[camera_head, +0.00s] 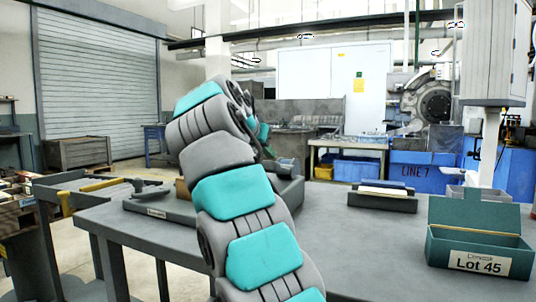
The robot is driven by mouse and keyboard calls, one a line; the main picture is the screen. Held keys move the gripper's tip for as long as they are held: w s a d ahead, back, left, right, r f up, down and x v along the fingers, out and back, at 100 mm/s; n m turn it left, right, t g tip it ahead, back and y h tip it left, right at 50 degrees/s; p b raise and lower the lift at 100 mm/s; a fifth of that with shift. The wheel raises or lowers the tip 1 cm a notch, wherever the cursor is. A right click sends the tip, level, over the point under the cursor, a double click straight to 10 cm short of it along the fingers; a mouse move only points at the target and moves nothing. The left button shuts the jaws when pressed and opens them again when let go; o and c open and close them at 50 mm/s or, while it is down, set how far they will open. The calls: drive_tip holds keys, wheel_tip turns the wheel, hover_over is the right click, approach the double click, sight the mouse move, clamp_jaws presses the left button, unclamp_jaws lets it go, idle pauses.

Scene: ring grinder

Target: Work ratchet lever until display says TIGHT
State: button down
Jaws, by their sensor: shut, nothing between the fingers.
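My teal and grey arm rises through the middle of the view and bends over at the top. Its far end drops behind its own links, and the gripper fingers are hidden there. A low dark grey base (172,213) with a small, unreadable label stands on the left of the grey table. A dark handle-like part (147,187) lies across its top; I cannot tell whether it is the ratchet lever. A dark grey box-like thing (291,190) shows just right of my arm, partly hidden by it. No display reading is visible.
On the table (350,255), a teal box (450,245) marked "Lot 45" stands at the right, and a dark tray (383,203) with light contents lies towards the back. A white post (488,150) rises behind the box. The table between my arm and the box is clear.

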sight(268, 170)
drive_tip(key=f+b, duration=0.1)
drive_tip(key=b, duration=0.1)
drive_tip(key=shift+f+t+b, duration=0.3)
drive_tip(key=shift+t+b, duration=0.1)
drive_tip(key=t+b, duration=0.1)
drive_tip(key=b, duration=0.3)
drive_tip(key=shift+s+f+h, duration=0.3)
drive_tip(key=shift+f, duration=0.1)
drive_tip(key=f+b, duration=0.1)
drive_tip(key=b, duration=0.1)
drive_tip(key=f+b, duration=0.1)
drive_tip(key=shift+s+a+t+b, duration=0.2)
drive_tip(key=shift+s+t+b, duration=0.15)
drive_tip(key=shift+s+t, duration=0.05)
drive_tip(key=b, duration=0.3)
drive_tip(key=shift+s+a+f+t+h, duration=0.1)
drive_tip(key=shift+s+f+t+h, duration=0.05)
drive_tip(key=shift+f+t+h, duration=0.2)
